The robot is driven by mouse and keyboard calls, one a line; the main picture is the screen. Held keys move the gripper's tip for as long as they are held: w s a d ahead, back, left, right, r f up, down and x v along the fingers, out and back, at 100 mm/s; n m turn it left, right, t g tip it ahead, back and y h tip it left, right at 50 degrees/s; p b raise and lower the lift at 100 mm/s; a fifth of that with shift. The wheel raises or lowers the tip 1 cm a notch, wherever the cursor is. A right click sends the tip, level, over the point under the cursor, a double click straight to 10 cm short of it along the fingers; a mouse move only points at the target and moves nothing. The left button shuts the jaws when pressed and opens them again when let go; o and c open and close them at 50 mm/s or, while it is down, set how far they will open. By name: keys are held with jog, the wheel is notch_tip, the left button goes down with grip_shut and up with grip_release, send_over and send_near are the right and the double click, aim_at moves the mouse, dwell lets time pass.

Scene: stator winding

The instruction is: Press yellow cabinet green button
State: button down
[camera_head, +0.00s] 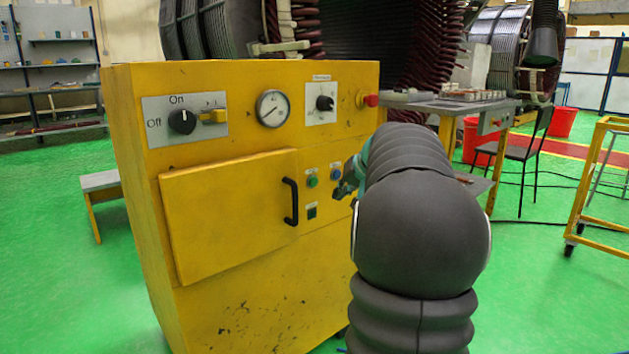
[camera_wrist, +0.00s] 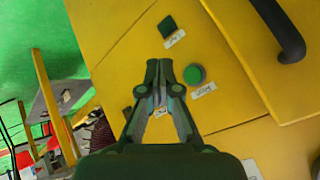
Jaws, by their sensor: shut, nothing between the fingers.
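The yellow cabinet (camera_head: 230,235) fills the left and middle of the head view. Its round green button (camera_head: 312,181) sits on the right part of the front panel, beside a blue button (camera_head: 336,174). In the wrist view the round green button (camera_wrist: 194,74) lies just right of my gripper's fingertips (camera_wrist: 160,68), with a label beside it. My gripper (camera_head: 343,190) is shut and empty, in front of the panel, to the right of the green button in the head view. I cannot tell if it touches the panel. A square green element (camera_head: 311,212) is below; it also shows in the wrist view (camera_wrist: 167,26).
A black door handle (camera_head: 291,201) stands out left of the buttons and shows at upper right in the wrist view (camera_wrist: 278,28). A rotary switch (camera_head: 182,121), gauge (camera_head: 272,109) and red knob (camera_head: 370,100) are above. A grey table (camera_head: 450,106) stands behind right.

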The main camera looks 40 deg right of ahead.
aim_at(313, 182)
jog(key=shift+w+a+p, duration=0.15)
jog(key=shift+w+p, duration=0.5)
jog(key=shift+w, duration=0.95)
jog(key=shift+w+a+p, duration=0.1)
jog(key=shift+w+p, duration=0.55)
jog(key=shift+w, duration=0.95)
jog(key=shift+w, duration=0.1)
jog(key=shift+w, duration=0.35)
jog(key=shift+w+p, duration=0.3)
jog(key=shift+w, duration=0.05)
jog(key=shift+s, duration=0.1)
jog(key=shift+s+b, duration=0.55)
jog(key=shift+s, duration=0.15)
jog(key=shift+s, duration=0.1)
